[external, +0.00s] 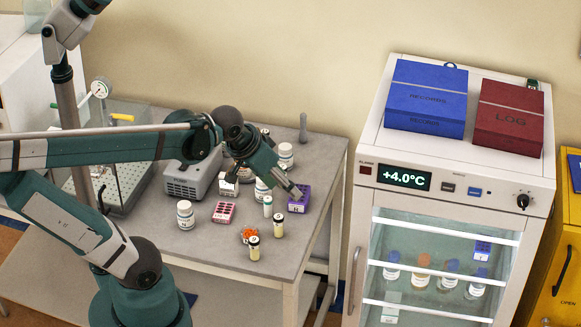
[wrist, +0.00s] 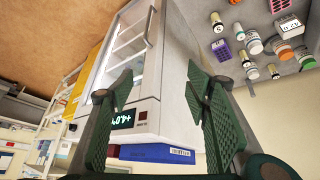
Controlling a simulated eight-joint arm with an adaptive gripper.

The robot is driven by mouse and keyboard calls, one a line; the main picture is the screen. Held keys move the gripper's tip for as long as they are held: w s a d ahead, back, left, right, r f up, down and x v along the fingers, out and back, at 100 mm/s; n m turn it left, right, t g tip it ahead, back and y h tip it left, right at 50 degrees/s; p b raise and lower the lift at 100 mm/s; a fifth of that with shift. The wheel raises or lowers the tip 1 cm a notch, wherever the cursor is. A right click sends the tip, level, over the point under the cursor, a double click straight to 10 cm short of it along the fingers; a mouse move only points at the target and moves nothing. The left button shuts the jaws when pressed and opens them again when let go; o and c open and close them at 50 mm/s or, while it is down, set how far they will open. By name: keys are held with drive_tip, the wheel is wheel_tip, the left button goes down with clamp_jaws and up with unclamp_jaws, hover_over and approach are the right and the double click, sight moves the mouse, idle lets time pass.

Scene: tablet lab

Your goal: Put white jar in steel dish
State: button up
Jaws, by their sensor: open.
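Several white jars stand on the grey table in the external view. One white jar (external: 185,215) is at the table's left front, another (external: 286,157) is at the back, and a third (external: 262,192) is partly hidden by my arm. I cannot tell which one the task means. White jars (wrist: 253,43) also show at the upper right of the wrist view. My gripper (external: 293,191) is open and empty, appearing over the table near the purple box; its spread fingers (wrist: 158,78) frame the fridge in the wrist view. I cannot make out a steel dish in either view.
The table (external: 205,245) also holds a purple box (external: 300,198), a pink rack (external: 223,212), small vials (external: 254,249), orange pieces (external: 249,234) and a grey device (external: 190,180). A glass-front fridge (external: 455,120) stands to the right, with blue (external: 425,95) and red (external: 508,115) boxes on top.

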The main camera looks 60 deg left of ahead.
drive_tip(key=shift+m+t+h, duration=0.3)
drive_tip(key=shift+m+t, duration=0.1)
drive_tip(key=shift+m, duration=0.5)
drive_tip(key=s+d, duration=0.3)
drive_tip(key=shift+s+d+f, duration=0.1)
drive_tip(key=shift+d+f, duration=0.2)
drive_tip(key=shift+f, duration=0.1)
